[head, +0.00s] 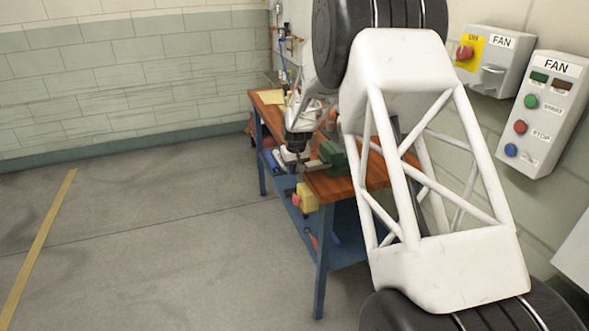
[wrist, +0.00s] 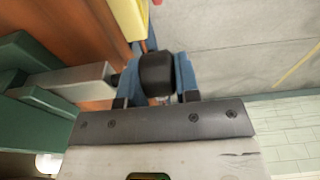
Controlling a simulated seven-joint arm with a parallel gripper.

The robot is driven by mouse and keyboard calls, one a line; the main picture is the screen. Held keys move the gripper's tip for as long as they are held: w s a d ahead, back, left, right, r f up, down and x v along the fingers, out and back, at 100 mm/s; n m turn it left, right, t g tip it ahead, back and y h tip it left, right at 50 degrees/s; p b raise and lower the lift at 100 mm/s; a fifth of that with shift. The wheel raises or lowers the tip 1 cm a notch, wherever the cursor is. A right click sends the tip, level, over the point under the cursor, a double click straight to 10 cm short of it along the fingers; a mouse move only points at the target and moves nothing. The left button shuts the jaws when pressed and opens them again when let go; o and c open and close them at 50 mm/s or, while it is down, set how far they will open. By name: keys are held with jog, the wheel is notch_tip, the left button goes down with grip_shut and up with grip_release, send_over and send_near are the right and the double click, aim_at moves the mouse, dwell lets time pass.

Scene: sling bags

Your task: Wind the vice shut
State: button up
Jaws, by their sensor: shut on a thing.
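The green vice (head: 335,156) is mounted at the front edge of the workbench's wooden top. In the wrist view its green body (wrist: 35,120) fills the left side, and a grey metal bar (wrist: 75,78) sticks out of it towards my gripper. A black rounded knob (wrist: 157,74) sits at the end of that bar. My gripper (wrist: 160,62) is shut on the knob, with a blue-padded finger on each side. In the head view my gripper (head: 299,166) is at the vice's left, over the bench edge. The gap between the vice jaws cannot be made out.
The wooden bench (head: 375,172) has blue legs and a lower shelf. A yellow object (head: 307,196) is at its front edge below the vice. Fan control boxes (head: 543,115) hang on the right wall. The floor (head: 180,245) left of the bench is clear.

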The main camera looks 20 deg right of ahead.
aim_at(295, 167)
jog(key=o, duration=0.9)
jog(key=shift+s+r, duration=0.2)
jog(key=shift+r, duration=1.1)
jog(key=shift+s+r, duration=0.15)
jog(key=shift+r, duration=1.15)
jog(key=shift+s+r, duration=0.2)
jog(key=shift+r, duration=1.1)
